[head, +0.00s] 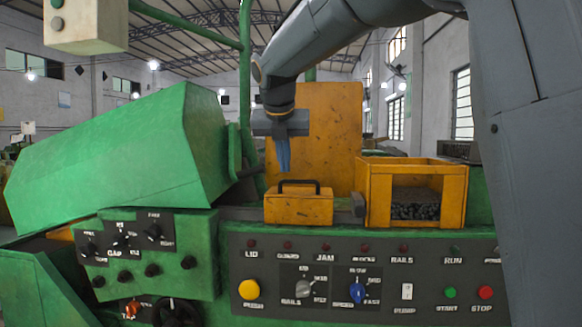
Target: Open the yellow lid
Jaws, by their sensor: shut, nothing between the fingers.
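A small yellow box-shaped cover with a black handle (299,206) on its top, which looks like the yellow lid, sits down on the green machine. My gripper (284,170) points straight down just above the handle's left part in the picture. Its blue-grey fingers are together, with nothing seen between them. The fingertips look close to the handle, but I cannot tell whether they touch it. A tall scuffed yellow panel (330,130) stands upright behind the cover and my gripper.
An open yellow bin (375,200) with dark small parts stands to the right. A large green housing (120,150) is at the left. Below is a dark control panel (270,270) with a yellow button (249,290), lamps and knobs. A green post (245,90) rises behind.

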